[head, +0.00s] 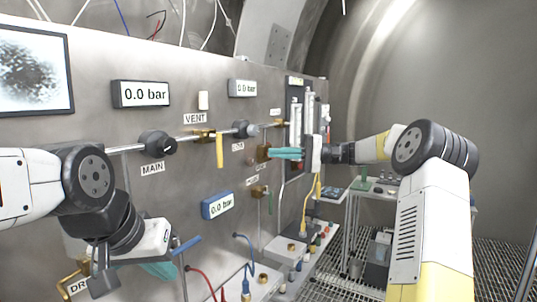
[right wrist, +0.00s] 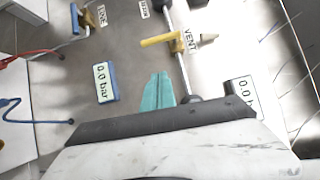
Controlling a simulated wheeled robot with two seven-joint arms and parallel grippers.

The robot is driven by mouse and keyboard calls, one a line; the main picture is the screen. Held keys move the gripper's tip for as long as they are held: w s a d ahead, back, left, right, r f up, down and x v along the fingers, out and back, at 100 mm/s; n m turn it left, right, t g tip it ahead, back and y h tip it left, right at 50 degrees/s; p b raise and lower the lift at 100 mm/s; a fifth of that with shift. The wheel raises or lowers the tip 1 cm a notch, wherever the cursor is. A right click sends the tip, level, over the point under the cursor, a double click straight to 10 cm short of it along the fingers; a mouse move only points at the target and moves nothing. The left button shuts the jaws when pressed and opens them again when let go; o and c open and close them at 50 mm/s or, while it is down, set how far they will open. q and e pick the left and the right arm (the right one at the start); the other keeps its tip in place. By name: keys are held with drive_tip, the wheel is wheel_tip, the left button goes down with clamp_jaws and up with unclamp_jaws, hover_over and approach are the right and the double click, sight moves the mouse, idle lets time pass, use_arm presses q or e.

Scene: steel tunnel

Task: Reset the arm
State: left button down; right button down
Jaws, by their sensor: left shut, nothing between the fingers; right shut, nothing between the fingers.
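My right arm comes in from the right in the head view. Its gripper (head: 286,154) has teal fingers that point left toward the panel, near the small brass fitting beside the VENT lever. In the right wrist view the teal fingers (right wrist: 158,91) are together and empty, in front of the grey panel. My left arm comes in from the left in the head view and bends down. Its gripper (head: 160,270) is low at the left, teal fingers together with nothing between them, partly hidden by the wrist.
The grey panel (head: 100,55) carries a MAIN knob (head: 157,144), a yellow VENT lever (head: 220,150), a blue-framed gauge (head: 218,205) and a black-framed gauge (head: 141,93). A blue lever (head: 187,244) is near my left gripper. A metal cart (head: 378,190) stands behind; grating floor lies right.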

drive_tip(key=s+a+f+h, duration=0.3)
drive_tip(key=s+h, duration=0.1)
drive_tip(key=s, duration=0.3)
drive_tip(key=s+a+f+h, duration=0.2)
drive_tip(key=s+a+h, duration=0.2)
drive_tip(key=s, duration=0.3)
drive_tip(key=s+d+f+t+h, duration=0.2)
drive_tip(key=s+d+f+h, duration=0.2)
drive_tip(key=s, duration=0.6)
drive_tip(key=s+d+f+n+t+h, duration=0.1)
drive_tip(key=s+d+f+t+h, duration=0.2)
drive_tip(key=s+d, duration=0.4)
drive_tip(key=s+f+h, duration=0.1)
drive_tip(key=s, duration=0.1)
drive_tip(key=shift+s+d+f+n+t, duration=0.15)
drive_tip(key=shift+s+d+n+t, duration=0.05)
drive_tip(key=shift+s+n+t, duration=0.15)
